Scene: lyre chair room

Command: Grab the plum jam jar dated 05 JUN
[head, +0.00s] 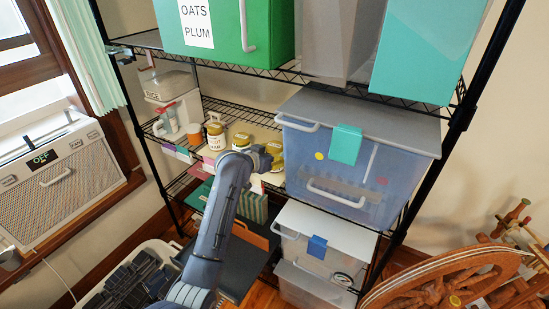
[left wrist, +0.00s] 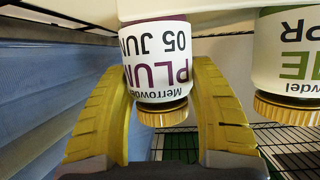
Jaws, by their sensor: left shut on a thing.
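The plum jam jar (left wrist: 158,62) has a white label reading PLUM and 05 JUN and a gold lid. It appears upside down in the left wrist view. My left gripper (left wrist: 163,80) is shut on it, with one yellow finger at each side of the jar. In the head view my left gripper (head: 265,158) reaches to the right end of the jar row on the middle wire shelf, and it largely hides the jar there. A second jar (left wrist: 290,50), with green lettering and a gold lid, stands beside the held one. My right gripper is not in view.
A large clear bin with a grey lid (head: 360,105) stands close to the right of the jars. More jars (head: 215,135) and a rice container (head: 170,90) stand to the left. The upper wire shelf (head: 285,73) runs above. Lidded bins (head: 325,222) sit below.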

